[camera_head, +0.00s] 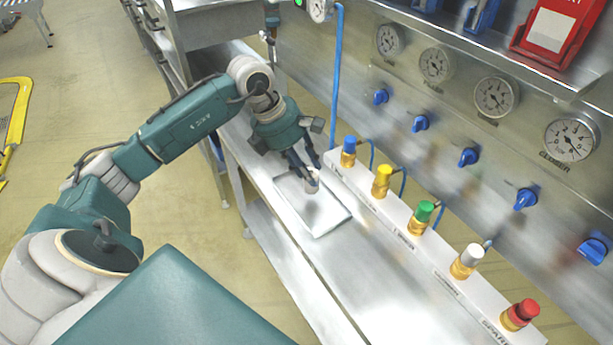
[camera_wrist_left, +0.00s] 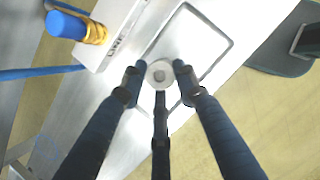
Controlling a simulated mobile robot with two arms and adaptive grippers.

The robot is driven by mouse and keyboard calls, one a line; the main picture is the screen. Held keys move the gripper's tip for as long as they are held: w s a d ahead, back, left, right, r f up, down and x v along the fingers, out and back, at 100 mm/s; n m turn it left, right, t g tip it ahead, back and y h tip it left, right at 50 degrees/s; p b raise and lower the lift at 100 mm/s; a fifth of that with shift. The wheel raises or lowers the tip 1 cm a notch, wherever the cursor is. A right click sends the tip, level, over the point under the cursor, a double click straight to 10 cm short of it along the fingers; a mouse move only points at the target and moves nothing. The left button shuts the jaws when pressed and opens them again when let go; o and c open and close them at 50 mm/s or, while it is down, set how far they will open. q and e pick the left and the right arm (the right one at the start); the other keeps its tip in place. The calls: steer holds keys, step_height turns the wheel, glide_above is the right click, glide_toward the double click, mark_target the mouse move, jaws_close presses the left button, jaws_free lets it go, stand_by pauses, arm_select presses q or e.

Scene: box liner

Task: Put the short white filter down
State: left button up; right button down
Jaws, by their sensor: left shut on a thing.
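The short white filter (camera_wrist_left: 160,73) is a small round white piece with a dark centre, seen end-on in the left wrist view. My left gripper (camera_wrist_left: 158,76) is shut on it, with its dark fingers around its sides. In the head view the filter (camera_head: 312,184) shows at the tips of the left gripper (camera_head: 311,176), over a shallow white tray (camera_head: 326,222) on the metal bench. The tray's raised rim also shows in the left wrist view (camera_wrist_left: 215,32). I cannot tell whether the filter touches the tray. My right gripper is not in view.
A white manifold with blue (camera_head: 348,146), yellow (camera_head: 382,177), green (camera_head: 424,212), white (camera_head: 468,258) and red (camera_head: 522,312) capped brass fittings runs along the tray's right side. A gauge panel (camera_head: 455,110) stands behind. The bench front (camera_head: 385,300) is clear.

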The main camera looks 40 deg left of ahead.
mark_target(306, 190)
arm_select(q)
step_height(306, 190, down, 4)
steer(key=shift+r+p, duration=0.25)
steer(key=shift+p, duration=0.1)
steer(key=o, duration=1.1)
steer(key=shift+c, duration=0.2)
steer(key=shift+r, duration=0.1)
steer(key=shift+s+a+r, duration=0.1)
steer(key=shift+a+r, duration=0.1)
steer(key=shift+r, duration=0.15)
steer(key=b+v, duration=0.2)
steer(key=v, duration=0.9)
